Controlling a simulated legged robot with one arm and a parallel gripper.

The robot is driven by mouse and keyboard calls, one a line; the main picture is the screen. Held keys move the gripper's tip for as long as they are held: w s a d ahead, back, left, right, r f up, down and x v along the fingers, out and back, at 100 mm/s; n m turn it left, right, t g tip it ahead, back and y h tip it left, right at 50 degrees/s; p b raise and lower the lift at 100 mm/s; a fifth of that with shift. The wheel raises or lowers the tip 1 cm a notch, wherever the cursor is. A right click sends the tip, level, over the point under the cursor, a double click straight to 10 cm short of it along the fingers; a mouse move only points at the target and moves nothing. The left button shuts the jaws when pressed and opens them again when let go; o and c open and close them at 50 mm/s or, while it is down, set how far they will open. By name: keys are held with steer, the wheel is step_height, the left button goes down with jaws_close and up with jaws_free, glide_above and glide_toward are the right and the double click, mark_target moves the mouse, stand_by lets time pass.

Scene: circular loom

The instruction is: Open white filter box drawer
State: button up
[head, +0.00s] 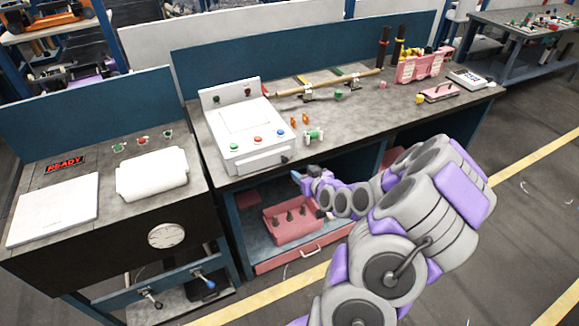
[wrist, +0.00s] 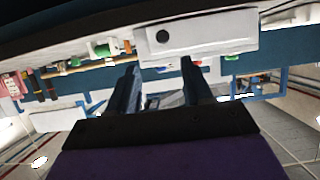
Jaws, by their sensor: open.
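The white filter box (head: 238,128) stands on the grey bench, with green, red and blue buttons on its sloped top. Its drawer front (head: 258,164) is low on the near side and looks shut or nearly so. A dark knob (head: 284,159) is at its right. In the wrist view the white drawer front (wrist: 215,34) and its dark knob (wrist: 163,36) are just past my fingertips. My gripper (head: 298,176) is below and right of the knob, near the bench edge. In the wrist view my gripper (wrist: 158,64) is open and empty, apart from the knob.
A pink bin (head: 291,222) with dark bottles sits on the shelf under the bench. Small orange pieces and a green-and-white part (head: 314,136) lie right of the box. A rolled white cloth-like item (head: 152,174) is on the left bench.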

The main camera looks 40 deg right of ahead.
mark_target(286, 161)
steer(key=b+x, duration=0.2)
steer(key=x, duration=0.9)
steer(key=shift+w+r, duration=0.1)
steer(key=shift+w+a+f, duration=0.1)
steer(key=shift+w+a, duration=0.05)
steer(key=shift+w, duration=0.2)
steer(key=shift+w+a+f, duration=0.15)
steer(key=shift+w, duration=0.25)
steer(key=shift+d, duration=0.1)
steer(key=shift+d, duration=0.2)
steer(key=shift+d, duration=0.1)
steer(key=shift+c, duration=0.8)
jaws_close()
